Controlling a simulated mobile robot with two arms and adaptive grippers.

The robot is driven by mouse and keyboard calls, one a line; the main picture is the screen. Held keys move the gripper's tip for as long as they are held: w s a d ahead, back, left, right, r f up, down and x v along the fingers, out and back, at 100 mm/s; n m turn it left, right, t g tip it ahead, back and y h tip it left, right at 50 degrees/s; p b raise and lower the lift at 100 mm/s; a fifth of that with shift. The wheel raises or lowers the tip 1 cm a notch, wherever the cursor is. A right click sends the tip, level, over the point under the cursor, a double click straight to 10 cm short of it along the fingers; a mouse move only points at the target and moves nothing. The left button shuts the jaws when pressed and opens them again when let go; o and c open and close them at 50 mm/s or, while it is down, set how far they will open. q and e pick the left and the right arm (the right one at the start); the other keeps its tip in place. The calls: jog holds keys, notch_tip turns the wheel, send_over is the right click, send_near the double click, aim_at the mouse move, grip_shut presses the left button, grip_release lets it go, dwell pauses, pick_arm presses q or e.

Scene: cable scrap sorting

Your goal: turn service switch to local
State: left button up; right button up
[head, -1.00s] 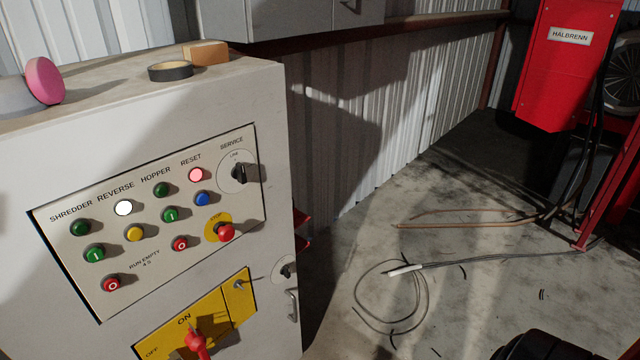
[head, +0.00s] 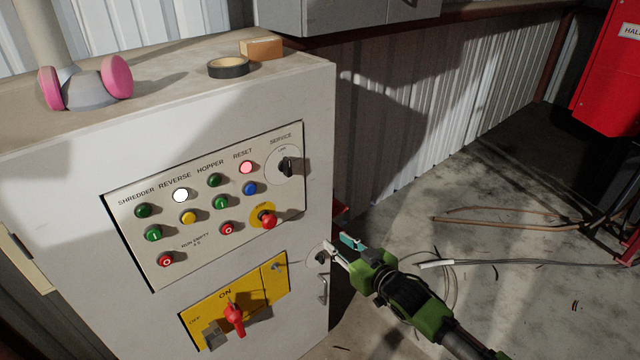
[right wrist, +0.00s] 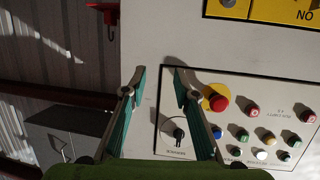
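The service switch (head: 286,166) is a black knob on a round pale plate at the panel's upper right. Its grip looks about upright; the small legend above it is too small to read. In the right wrist view the service switch (right wrist: 178,132) appears upside down, between the finger lengths. My right gripper (head: 340,244) is open and empty, in front of the cabinet's right edge, below the switch and apart from it. Its two fingers (right wrist: 160,78) stand apart in the right wrist view. My left gripper is not in view.
A red stop button (head: 268,220) on a yellow plate sits just below the switch. Several other buttons and a lit white lamp (head: 181,195) are to its left. A red main handle (head: 234,318) is lower. Tape (head: 228,68) and a respirator (head: 90,88) lie on the cabinet top.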

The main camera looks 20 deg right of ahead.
aim_at(290, 170)
jog(key=a+r+n+t+y+p, duration=0.1)
jog(key=a+r+y, duration=0.15)
jog(key=r, duration=0.65)
jog(key=a+r+n+t+y, duration=0.1)
jog(key=a+r, duration=0.2)
jog(key=r, duration=0.6)
jog(key=shift+r+b+x, duration=0.15)
jog(key=shift+b+x, duration=0.35)
jog(key=shift+x, duration=0.95)
jog(key=shift+r+b+x, duration=0.1)
jog(key=shift+b+x, duration=0.4)
jog(key=shift+x, duration=3)
jog(key=shift+d, duration=0.15)
grip_shut()
